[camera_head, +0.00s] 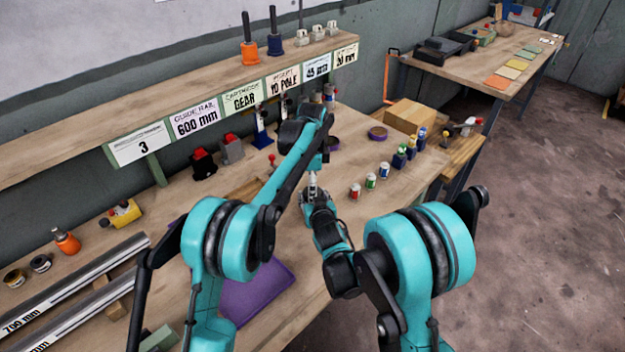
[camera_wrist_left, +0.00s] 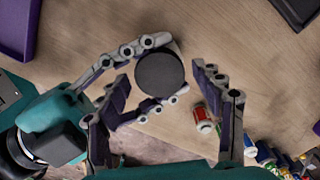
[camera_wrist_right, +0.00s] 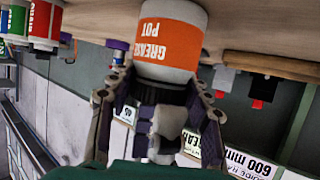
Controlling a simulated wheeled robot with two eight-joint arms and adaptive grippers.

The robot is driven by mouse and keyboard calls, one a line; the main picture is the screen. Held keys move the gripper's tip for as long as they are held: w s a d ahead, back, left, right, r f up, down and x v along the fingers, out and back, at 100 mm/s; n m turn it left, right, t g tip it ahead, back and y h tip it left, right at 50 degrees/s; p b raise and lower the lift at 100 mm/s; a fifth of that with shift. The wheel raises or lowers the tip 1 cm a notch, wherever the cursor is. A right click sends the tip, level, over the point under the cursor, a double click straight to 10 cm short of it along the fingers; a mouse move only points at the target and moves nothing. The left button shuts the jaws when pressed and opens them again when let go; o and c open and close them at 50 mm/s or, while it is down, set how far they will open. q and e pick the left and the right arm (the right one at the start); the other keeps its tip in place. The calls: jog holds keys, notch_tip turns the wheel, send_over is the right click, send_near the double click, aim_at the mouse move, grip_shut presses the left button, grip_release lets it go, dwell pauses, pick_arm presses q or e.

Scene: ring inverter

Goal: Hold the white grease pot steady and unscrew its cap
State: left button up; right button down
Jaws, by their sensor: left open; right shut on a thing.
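The white grease pot (camera_wrist_right: 170,35), with an orange label, shows large in the right wrist view, where the picture is upside down. My right gripper (camera_wrist_right: 158,82) has its fingers shut around the pot's sides. In the left wrist view the round dark grey cap (camera_wrist_left: 160,74) is seen from above, and the right gripper's fingers curve around the pot from the left. My left gripper (camera_wrist_left: 162,80) is open above, one finger on each side of the cap with gaps. In the head view my left gripper (camera_head: 314,168) hangs over my right gripper (camera_head: 321,208), and the arms mostly hide the pot.
Several small labelled cans, such as a red one (camera_head: 355,191), stand on the bench to the right. A labelled shelf (camera_head: 215,92) runs behind.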

pick_arm(q)
jog(key=shift+f, duration=0.2)
jog(key=c, duration=1.2)
jog(key=n, duration=0.6)
jog(key=shift+n, duration=0.4)
jog(key=shift+c, duration=0.2)
jog(key=o, duration=1.3)
jog(key=shift+r, duration=0.1)
